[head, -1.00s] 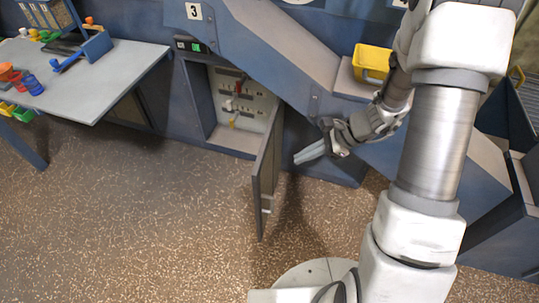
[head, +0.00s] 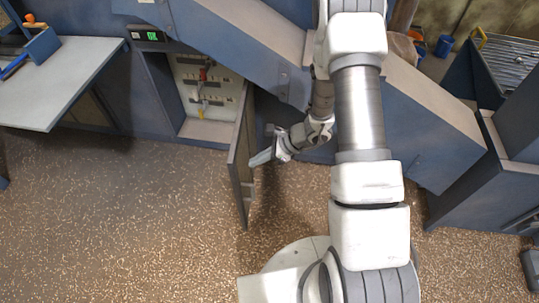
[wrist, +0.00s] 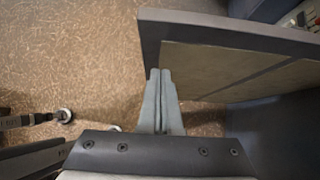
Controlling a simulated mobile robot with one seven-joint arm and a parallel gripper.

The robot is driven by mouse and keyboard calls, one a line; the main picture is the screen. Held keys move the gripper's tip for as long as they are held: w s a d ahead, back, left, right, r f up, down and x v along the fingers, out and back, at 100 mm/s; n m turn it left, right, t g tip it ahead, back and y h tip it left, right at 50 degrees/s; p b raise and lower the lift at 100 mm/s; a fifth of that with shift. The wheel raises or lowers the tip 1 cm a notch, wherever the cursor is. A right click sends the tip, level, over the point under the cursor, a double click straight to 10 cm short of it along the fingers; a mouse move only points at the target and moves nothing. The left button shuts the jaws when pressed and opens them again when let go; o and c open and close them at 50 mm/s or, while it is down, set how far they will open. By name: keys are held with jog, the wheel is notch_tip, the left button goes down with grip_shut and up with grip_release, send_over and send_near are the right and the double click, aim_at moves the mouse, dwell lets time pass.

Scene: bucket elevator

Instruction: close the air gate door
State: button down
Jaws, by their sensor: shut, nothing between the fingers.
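The air gate door (head: 242,163) is a grey panel standing open, swung out from the right side of the cabinet opening toward the floor space. Its face and top edge fill the upper right of the wrist view (wrist: 235,50). My gripper (head: 253,164) is shut and empty, on the right side of the door. In the wrist view my fingertips (wrist: 160,74) lie together close to the door's edge. I cannot tell whether they touch it. Inside the open cabinet (head: 205,131), a panel (head: 206,88) with red, white and yellow levers shows.
A grey table (head: 70,75) stands at the left. A blue sloping chute (head: 235,45) runs above the cabinet and down to the right. Blue bins (head: 475,150) stand at the right. The speckled floor (head: 130,220) left of the door is clear.

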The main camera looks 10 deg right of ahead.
aim_at(236, 163)
jog(key=shift+w+a+r, duration=0.1)
jog(key=shift+w+a, duration=0.15)
jog(key=shift+a, duration=0.6)
jog(key=shift+w+a+r, duration=0.1)
jog(key=shift+w+a, duration=0.15)
jog(key=shift+a, duration=0.6)
jog(key=shift+a, duration=0.1)
